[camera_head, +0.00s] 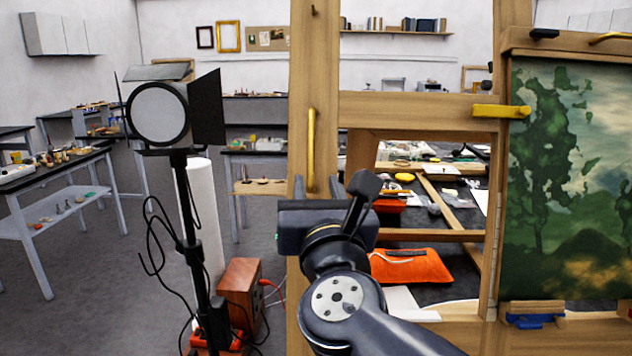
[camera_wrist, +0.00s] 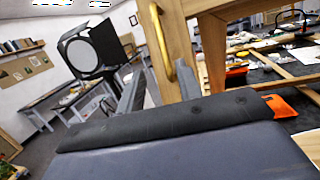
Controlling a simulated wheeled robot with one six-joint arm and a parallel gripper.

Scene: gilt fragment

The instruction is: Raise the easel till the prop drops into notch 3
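The easel is a pale wooden frame; its left post (camera_head: 313,75) rises before me and a crossbar (camera_head: 420,106) runs right from it. A brass handle (camera_head: 311,150) is upright on that post. It also shows in the wrist view (camera_wrist: 161,42). My gripper (camera_wrist: 160,85) is open, its two grey fingers apart, with the post and the handle's lower end beyond the gap. I see no contact with the handle. I cannot make out the prop or the numbered notches.
A landscape painting (camera_head: 567,180) stands at the right above a blue clamp-like piece (camera_head: 535,321). A studio lamp (camera_head: 160,113) on a black stand is at left, with loose cables and a red-brown box (camera_head: 240,290). An orange pouch (camera_head: 410,266) lies on the dark table behind the frame.

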